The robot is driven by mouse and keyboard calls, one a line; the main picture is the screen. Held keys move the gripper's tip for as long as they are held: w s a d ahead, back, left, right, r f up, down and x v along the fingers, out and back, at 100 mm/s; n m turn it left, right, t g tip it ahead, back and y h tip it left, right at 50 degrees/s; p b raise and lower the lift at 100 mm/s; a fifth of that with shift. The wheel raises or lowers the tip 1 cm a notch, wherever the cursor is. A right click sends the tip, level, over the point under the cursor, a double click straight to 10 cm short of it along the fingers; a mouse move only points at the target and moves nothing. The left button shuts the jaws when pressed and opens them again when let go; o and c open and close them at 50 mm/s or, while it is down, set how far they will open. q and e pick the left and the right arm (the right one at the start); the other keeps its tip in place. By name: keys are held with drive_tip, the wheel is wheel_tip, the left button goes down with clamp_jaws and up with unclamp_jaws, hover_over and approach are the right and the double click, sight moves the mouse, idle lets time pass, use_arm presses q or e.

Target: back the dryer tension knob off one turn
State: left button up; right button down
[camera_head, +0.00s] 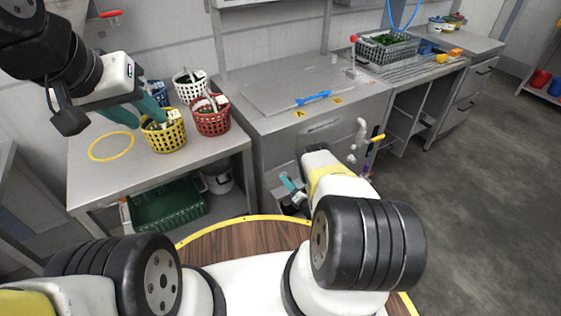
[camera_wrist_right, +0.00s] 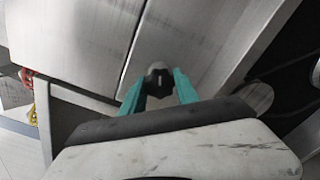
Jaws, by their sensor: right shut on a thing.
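The tension knob (camera_wrist_right: 158,82) is a small dark round knob with a pale mark, low on the steel dryer's front in the right wrist view. My right gripper (camera_wrist_right: 160,88) has its teal fingers on both sides of it, shut on it. In the head view the right gripper (camera_head: 290,188) is at the lower front of the dryer (camera_head: 318,92), and the knob cannot be made out there. My left gripper (camera_head: 140,112) is open beside the yellow basket (camera_head: 165,134) over the left table.
Red (camera_head: 211,118), white (camera_head: 188,86) and blue baskets stand on the left table (camera_head: 100,176) near a yellow ring marking (camera_head: 111,146). A green crate (camera_head: 168,206) sits below. A drain counter with a grey basket (camera_head: 386,48) stands at the right. The floor at right is clear.

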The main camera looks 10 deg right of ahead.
drive_tip(key=shift+d+n, duration=0.1)
drive_tip(key=shift+n, duration=0.5)
drive_tip(key=c, duration=0.9)
unclamp_jaws()
drive_tip(key=shift+v, duration=3.9)
